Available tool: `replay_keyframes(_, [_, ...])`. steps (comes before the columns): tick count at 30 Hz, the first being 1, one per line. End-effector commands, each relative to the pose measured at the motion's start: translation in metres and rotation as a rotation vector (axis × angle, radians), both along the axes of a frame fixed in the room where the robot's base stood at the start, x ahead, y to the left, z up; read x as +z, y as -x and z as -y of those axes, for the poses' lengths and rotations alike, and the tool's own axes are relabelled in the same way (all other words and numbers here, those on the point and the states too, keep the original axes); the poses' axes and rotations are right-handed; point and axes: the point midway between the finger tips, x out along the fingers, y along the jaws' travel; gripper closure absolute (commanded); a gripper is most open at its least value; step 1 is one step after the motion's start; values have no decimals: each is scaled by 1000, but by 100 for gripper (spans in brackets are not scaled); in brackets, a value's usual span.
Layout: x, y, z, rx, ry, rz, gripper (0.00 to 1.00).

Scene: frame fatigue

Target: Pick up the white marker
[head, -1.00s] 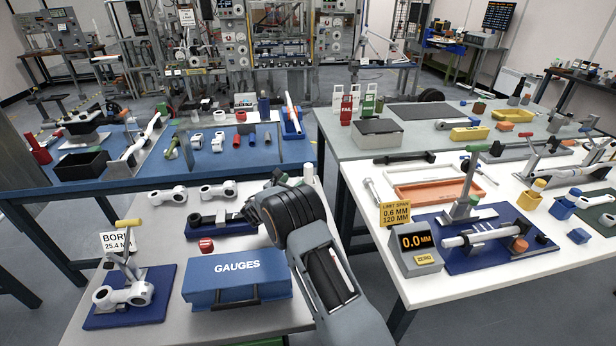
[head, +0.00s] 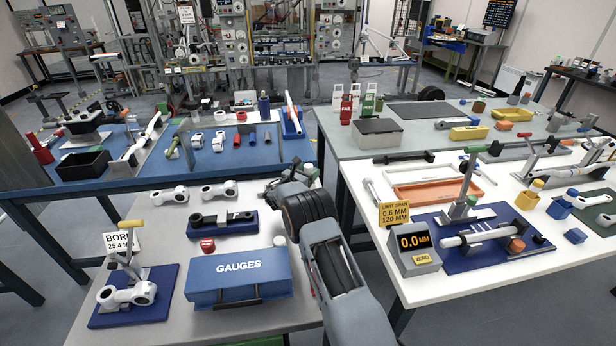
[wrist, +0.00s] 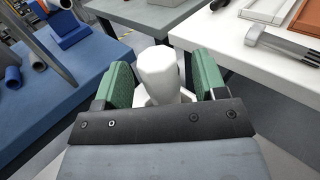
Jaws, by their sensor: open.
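In the head view, my gripper (head: 304,173) is at the far right corner of the grey table, and my arm hides most of the marker.
A blue GAUGES case (head: 237,273) and a black connecting rod on a blue base (head: 222,222) are left of my arm. A white table (head: 385,228) with a gauge display (head: 415,250) is at right. The blue table (head: 250,172) lies behind.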

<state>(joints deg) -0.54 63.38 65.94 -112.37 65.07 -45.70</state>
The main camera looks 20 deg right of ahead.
Motion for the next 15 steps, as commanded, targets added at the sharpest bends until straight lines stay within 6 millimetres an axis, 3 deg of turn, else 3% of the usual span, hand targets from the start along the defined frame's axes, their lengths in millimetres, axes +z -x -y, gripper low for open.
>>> replay_keyframes(4, [0, 0, 0, 0, 0, 0, 35])
replay_keyframes(15, [0, 0, 0, 0, 0, 0, 71])
